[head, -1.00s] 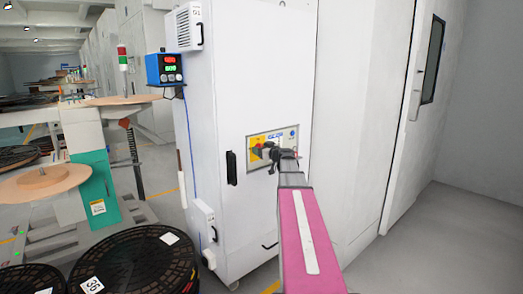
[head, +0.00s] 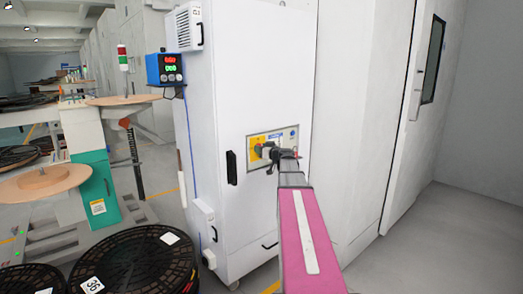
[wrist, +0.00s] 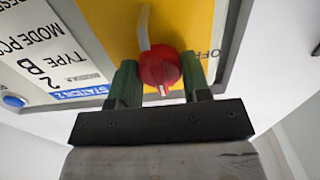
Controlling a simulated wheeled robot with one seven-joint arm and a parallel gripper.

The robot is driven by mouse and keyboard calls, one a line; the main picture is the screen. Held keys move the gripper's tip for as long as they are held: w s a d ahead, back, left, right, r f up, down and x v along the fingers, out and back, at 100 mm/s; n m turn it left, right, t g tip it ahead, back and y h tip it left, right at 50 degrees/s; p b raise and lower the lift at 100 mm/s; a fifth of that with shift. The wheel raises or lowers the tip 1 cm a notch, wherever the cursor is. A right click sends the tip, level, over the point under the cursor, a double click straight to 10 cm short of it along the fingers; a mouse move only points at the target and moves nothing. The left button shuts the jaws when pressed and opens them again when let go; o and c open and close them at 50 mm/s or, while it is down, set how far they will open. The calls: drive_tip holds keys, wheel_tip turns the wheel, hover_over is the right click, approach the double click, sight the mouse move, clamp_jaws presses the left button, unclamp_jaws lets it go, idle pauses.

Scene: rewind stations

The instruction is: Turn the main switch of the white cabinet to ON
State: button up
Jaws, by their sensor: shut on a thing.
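The white cabinet (head: 222,100) stands upright in the middle of the head view. Its switch panel (head: 293,145) is at mid height, with a yellow plate (head: 256,141). The main switch is a red knob (wrist: 159,68) on the yellow plate in the wrist view, with a white mark on its lower side. An OFF label (wrist: 214,57) is to its right. My gripper (head: 265,152) is at the panel, its two green fingers on either side of the knob, shut on it. In the head view the gripper mostly hides the knob.
A black handle (head: 231,167) is on the cabinet door left of the panel. A blue display box (head: 165,69) sticks out at the cabinet's left side. Black reels (head: 135,268) lie at the lower left. Open grey floor (head: 450,235) is at the right.

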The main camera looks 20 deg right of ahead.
drive_tip(key=o, duration=0.9)
drive_tip(key=v, duration=1)
drive_tip(key=shift+s+d, duration=0.15)
drive_tip(key=shift+s, duration=0.25)
drive_tip(key=s+a+f+g, duration=0.3)
drive_tip(key=a+f+g, duration=0.1)
drive_tip(key=a+f, duration=0.5)
drive_tip(key=s+a+f+g, duration=0.3)
drive_tip(key=a+f+g, duration=0.2)
drive_tip(key=a+f, duration=0.45)
drive_tip(key=s+a+f+m+g+h, duration=0.1)
drive_tip(key=s+a+f+g+h, duration=0.1)
drive_tip(key=s+f, duration=0.3)
drive_tip(key=s+a+f+m+g+h, duration=0.1)
drive_tip(key=s+a+f+g+h, duration=0.1)
drive_tip(key=s+f, duration=0.3)
drive_tip(key=s+a+f+m+g+h, duration=0.1)
drive_tip(key=s+a+f+g, duration=0.3)
drive_tip(key=s, duration=0.4)
drive_tip(key=shift+a+f+m+h, duration=0.2)
drive_tip(key=shift+f+h, duration=0.1)
drive_tip(key=shift+f, duration=0.1)
drive_tip(key=shift+a+f+m+h, duration=0.1)
drive_tip(key=shift+f+m+h, duration=0.1)
drive_tip(key=shift+f+h, duration=0.15)
